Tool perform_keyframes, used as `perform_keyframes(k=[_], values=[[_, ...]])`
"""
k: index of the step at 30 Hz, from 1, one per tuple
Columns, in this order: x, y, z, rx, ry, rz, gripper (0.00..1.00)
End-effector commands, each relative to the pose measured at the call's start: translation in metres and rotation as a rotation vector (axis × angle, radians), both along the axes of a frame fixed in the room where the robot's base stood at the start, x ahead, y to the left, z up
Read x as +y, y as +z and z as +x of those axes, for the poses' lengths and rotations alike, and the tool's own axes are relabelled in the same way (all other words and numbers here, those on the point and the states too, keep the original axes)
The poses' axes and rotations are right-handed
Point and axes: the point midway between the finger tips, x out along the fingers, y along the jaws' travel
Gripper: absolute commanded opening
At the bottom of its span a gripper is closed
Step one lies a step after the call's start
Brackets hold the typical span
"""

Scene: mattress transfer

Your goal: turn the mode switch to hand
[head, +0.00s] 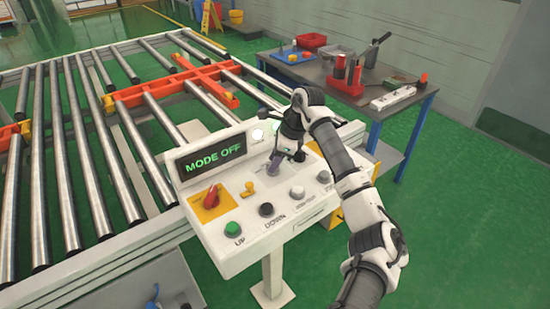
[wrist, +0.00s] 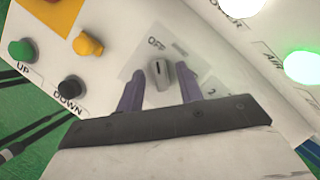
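The mode switch (wrist: 159,74) is a small grey knob on a pale plate of the control panel (head: 225,240). In the wrist view its pointer mark faces the printed OFF, and a "2" shows lower right. The display (head: 213,158) reads MODE OFF. My gripper (head: 273,166) points down over the panel and hides most of the switch in the head view. In the wrist view, its two purple-grey fingers are apart, one on each side of the knob, with gaps visible. I cannot tell how far the fingertips are above the plate.
A roller conveyor (head: 110,200) lies to the left. A workbench (head: 310,72) with tools stands behind right.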

Motion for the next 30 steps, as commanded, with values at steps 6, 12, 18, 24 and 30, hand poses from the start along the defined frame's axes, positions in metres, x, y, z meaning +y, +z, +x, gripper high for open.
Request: perform_keyframes(k=[6, 12, 18, 24, 30], values=[[-0.0002, 0.0001, 0.0001, 0.0, 0.0, 0.0, 0.17], [-0.0002, 0.0003, 0.0, 0.0, -0.001, 0.0, 0.0], [-0.0004, -0.0008, 0.0, 0.001, -0.015, -0.001, 0.0], [-0.0011, -0.0032, -0.0004, -0.002, -0.086, -0.002, 0.0], [-0.0015, -0.0059, -0.0012, -0.003, -0.231, -0.004, 0.0]])
